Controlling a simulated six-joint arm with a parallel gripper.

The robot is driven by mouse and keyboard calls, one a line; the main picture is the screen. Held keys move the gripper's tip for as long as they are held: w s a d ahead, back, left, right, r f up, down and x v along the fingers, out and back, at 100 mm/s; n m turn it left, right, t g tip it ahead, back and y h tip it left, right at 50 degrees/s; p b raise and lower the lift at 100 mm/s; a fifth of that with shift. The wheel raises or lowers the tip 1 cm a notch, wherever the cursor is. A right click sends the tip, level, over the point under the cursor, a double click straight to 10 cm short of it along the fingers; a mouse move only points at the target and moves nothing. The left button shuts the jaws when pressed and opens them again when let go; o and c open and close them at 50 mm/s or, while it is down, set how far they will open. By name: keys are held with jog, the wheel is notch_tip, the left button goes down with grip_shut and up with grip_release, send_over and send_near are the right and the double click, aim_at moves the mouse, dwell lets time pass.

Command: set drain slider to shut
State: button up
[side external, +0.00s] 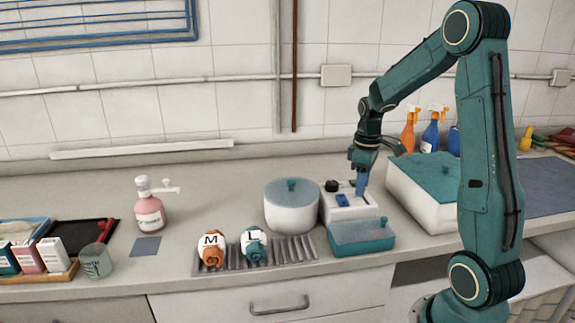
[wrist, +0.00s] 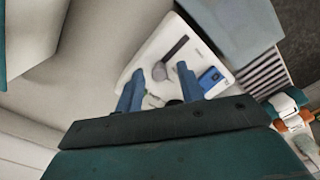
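A white control box (side external: 350,207) stands on the counter right of the round white pot; its top panel also shows in the wrist view (wrist: 205,55). On the panel are a dark elongated part (wrist: 174,48), a blue piece (wrist: 211,78) and a small dark piece (wrist: 159,72) seen between my fingers. I cannot tell for sure which of these is the drain slider or how it is set. My gripper (side external: 361,193) points down over the box. Its two blue fingers (wrist: 160,70) are apart, with no clear grip on anything. Contact with the panel cannot be told.
A round white pot (side external: 291,212) stands close left of the box. A ribbed rack (side external: 290,250) holds two labelled items.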

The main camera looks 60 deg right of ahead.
grip_shut()
jog(key=shift+s+a, duration=1.6)
grip_release()
jog(key=shift+r, duration=0.15)
